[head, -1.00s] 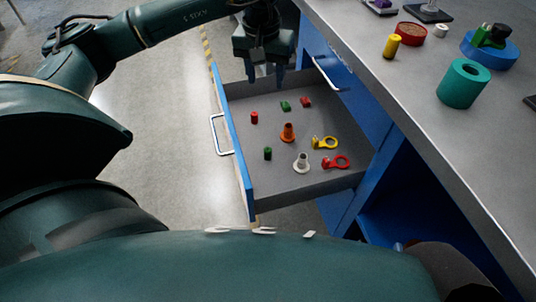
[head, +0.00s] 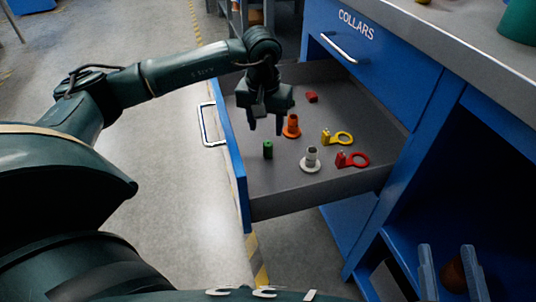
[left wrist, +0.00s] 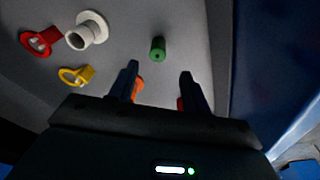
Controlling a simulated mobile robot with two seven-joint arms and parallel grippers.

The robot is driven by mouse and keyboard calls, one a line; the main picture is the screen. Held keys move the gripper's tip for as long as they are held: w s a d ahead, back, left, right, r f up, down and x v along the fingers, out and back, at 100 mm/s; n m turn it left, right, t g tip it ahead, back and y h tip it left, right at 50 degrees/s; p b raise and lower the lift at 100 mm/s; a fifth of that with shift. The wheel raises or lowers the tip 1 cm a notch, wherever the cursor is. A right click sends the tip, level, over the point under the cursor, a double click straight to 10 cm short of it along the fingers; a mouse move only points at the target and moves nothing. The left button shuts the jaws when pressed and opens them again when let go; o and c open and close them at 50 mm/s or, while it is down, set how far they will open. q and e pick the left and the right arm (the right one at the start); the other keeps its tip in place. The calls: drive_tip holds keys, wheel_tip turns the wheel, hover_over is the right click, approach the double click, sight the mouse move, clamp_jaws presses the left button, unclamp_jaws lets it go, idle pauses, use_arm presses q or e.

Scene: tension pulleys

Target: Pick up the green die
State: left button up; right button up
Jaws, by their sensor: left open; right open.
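A small upright green cylinder (head: 268,150) stands in the open drawer near its left side; it also shows in the left wrist view (left wrist: 157,49), ahead of my fingertips. My left gripper (head: 266,126) is open and empty. It points down over the drawer, above and behind the green cylinder in the head view and apart from it. It also shows in the left wrist view (left wrist: 158,78). The green block seen earlier is hidden in the head view, apparently behind the gripper. My right gripper (head: 449,258) is open at the bottom right, outside the drawer.
The drawer (head: 320,200) also holds an orange flanged part (head: 291,127), a white flanged part (head: 310,160), yellow (head: 338,138) and red (head: 352,160) ring parts and a red block (head: 312,97). The blue cabinet (head: 385,50) rises behind and right.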

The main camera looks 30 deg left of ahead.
sight(268, 143)
use_arm(q)
wheel_tip(268, 143, down, 3)
drive_tip(key=shift+w+r+b, duration=0.1)
drive_tip(key=shift+w+b, duration=0.05)
drive_tip(key=shift+b, duration=0.2)
wheel_tip(268, 143, down, 2)
drive_tip(key=shift+d+f+b, duration=0.1)
drive_tip(key=shift+d+b, duration=0.05)
drive_tip(key=shift+b, duration=0.5)
wheel_tip(268, 143, down, 2)
drive_tip(key=shift+f+b, duration=0.15)
drive_tip(key=shift+b, duration=0.4)
drive_tip(key=shift+w+f, duration=0.1)
drive_tip(key=shift+f, duration=0.2)
drive_tip(key=shift+r, duration=0.1)
clamp_jaws()
use_arm(e)
drive_tip(key=shift+w+r+n+t+y, duration=0.3)
drive_tip(key=shift+r+n+y, duration=0.1)
drive_tip(key=shift+r+y, duration=0.25)
drive_tip(key=shift+w+r+n+t+y, duration=0.2)
drive_tip(key=shift+r+n+t+y, duration=0.15)
drive_tip(key=shift+r+y, duration=0.3)
